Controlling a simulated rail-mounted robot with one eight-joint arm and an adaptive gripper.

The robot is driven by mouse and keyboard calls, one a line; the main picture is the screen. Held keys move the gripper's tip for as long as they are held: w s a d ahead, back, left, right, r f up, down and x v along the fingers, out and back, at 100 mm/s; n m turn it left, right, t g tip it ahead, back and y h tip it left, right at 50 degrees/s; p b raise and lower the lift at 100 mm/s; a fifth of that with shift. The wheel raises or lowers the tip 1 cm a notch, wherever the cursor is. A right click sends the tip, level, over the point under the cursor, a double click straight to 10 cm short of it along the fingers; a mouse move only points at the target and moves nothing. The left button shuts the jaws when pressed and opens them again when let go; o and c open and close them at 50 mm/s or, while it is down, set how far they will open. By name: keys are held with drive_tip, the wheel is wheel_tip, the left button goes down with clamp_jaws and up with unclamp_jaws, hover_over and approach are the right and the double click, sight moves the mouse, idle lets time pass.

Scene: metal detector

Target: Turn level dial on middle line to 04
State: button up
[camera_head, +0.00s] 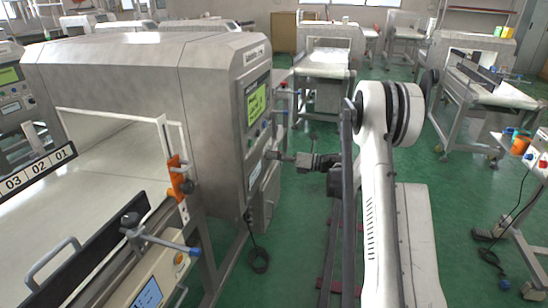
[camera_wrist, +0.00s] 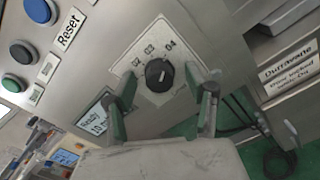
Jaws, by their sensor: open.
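The level dial (camera_wrist: 158,73) is a round black knob on a light square plate (camera_wrist: 149,97) with labels 02, 03 and 04 around its top. A pale pointer mark on the knob faces roughly up in the wrist view, but I cannot tell exactly which label it lines up with. My gripper (camera_wrist: 161,95) is open, its two fingers apart on either side below the knob, with no clear contact. In the head view my gripper (camera_head: 284,155) is at the side panel of the near metal detector (camera_head: 150,70), and the dial is hidden there.
A blue button (camera_wrist: 39,10), a black button (camera_wrist: 22,52), a green button (camera_wrist: 13,83) and a Reset label (camera_wrist: 70,27) are beside the plate. A small Ready screen (camera_wrist: 95,121) is below it. A lit green screen (camera_head: 257,103) is on the machine's side. Green floor lies beyond.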

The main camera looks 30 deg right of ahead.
drive_tip(key=v, duration=1.2)
drive_tip(key=w+a+r+m+t+h, duration=0.1)
drive_tip(key=a+r+m+t+h, duration=0.2)
drive_tip(key=r+m+h, duration=0.55)
drive_tip(key=w+a+r+m+t+h, duration=0.1)
drive_tip(key=a+r+m+t, duration=0.35)
drive_tip(key=r, duration=0.95)
drive_tip(key=w+a+r+m+t+h, duration=0.1)
drive_tip(key=r+m+h, duration=0.4)
drive_tip(key=r+m, duration=0.5)
drive_tip(key=s+a+f+m+g, duration=0.5)
drive_tip(key=s+a+f, duration=0.2)
drive_tip(key=s, duration=0.5)
drive_tip(key=s+a+f+m+g+y, duration=0.1)
drive_tip(key=s+a+f+m+g, duration=0.35)
drive_tip(key=s+a+f, duration=0.55)
drive_tip(key=s+a+f+m+g, duration=0.4)
drive_tip(key=s+a+m, duration=0.15)
drive_tip(key=s, duration=0.85)
wheel_tip(320, 180, up, 16)
drive_tip(key=p, duration=1.5)
drive_tip(key=shift+f+p, duration=0.25)
drive_tip(key=shift+p, duration=0.15)
